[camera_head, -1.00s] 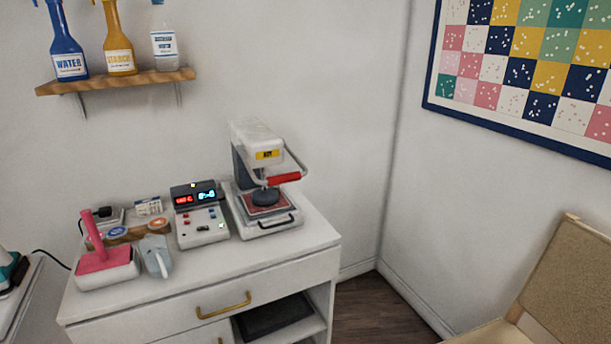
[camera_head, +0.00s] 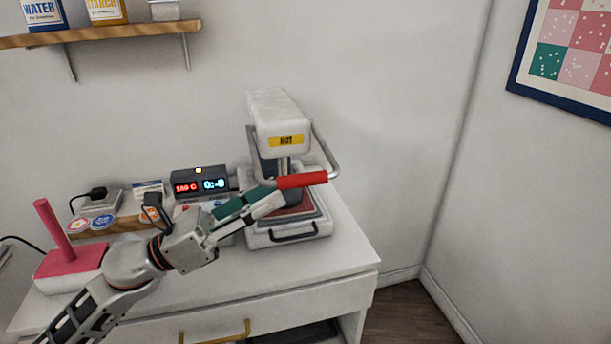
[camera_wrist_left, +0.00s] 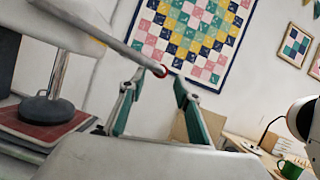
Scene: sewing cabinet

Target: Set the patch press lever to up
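The patch press (camera_head: 279,112) stands on the white cabinet, with a white head marked HOT over a flat base. Its lever is a grey bar ending in a red handle (camera_head: 302,180), which sits low in front of the head. My left gripper (camera_head: 277,197) reaches in from the left, its fingertips just beside the left end of the red handle. In the left wrist view, its green-padded fingers (camera_wrist_left: 160,82) are apart, and the lever bar (camera_wrist_left: 100,35) runs to a red part between or just beyond the tips. Contact cannot be told. My right gripper is not in view.
A control box (camera_head: 200,182) with lit displays stands left of the press, partly behind my arm. A pink-handled tool (camera_head: 68,262) is at the cabinet's left. A shelf (camera_head: 110,32) with bottles is above. The cabinet top (camera_head: 335,250) is clear at the front right.

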